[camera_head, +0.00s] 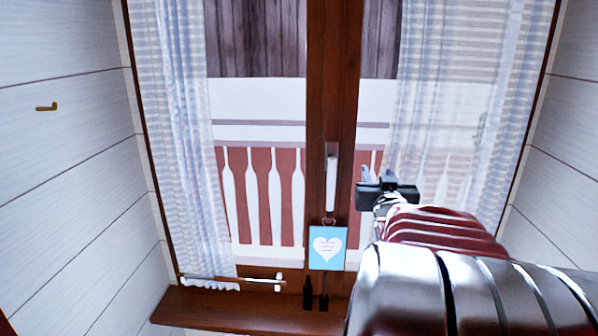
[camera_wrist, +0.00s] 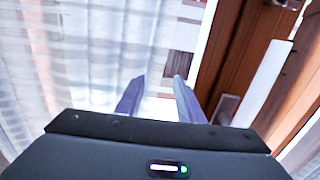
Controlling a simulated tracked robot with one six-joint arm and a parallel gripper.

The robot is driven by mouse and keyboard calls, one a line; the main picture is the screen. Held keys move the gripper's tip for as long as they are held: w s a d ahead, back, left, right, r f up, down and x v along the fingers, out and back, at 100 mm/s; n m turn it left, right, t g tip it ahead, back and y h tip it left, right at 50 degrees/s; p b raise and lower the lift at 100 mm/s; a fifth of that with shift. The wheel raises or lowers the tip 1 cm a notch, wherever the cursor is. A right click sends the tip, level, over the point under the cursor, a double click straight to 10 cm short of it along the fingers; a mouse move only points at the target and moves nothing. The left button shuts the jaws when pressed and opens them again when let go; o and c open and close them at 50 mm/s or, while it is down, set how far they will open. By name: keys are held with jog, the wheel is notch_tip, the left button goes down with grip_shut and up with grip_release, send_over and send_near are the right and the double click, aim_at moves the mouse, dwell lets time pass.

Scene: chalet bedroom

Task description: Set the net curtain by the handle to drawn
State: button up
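A sheer white net curtain (camera_head: 178,130) hangs gathered at the left side of the window. Another sheer panel (camera_head: 460,110) hangs over the right pane; sheer fabric also fills the left of the wrist view (camera_wrist: 55,55). A thin bar with pale ends (camera_head: 232,281) lies across the left curtain's bottom hem; I cannot tell if it is the curtain's handle. A white upright window handle (camera_head: 331,180) is on the brown centre post. My gripper (camera_head: 368,174) is in front of the right pane, right of this post. In the wrist view its fingers (camera_wrist: 158,80) are apart, with nothing seen between them.
A blue sign with a white heart (camera_head: 327,248) hangs below the window handle. Two dark bottle-like shapes (camera_head: 308,294) stand at the brown sill (camera_head: 225,312). A small brass hook (camera_head: 46,107) is on the left wall. My arm covers the lower right.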

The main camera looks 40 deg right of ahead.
jog(key=v, duration=0.7)
jog(key=shift+a, duration=0.2)
jog(key=shift+s, duration=0.15)
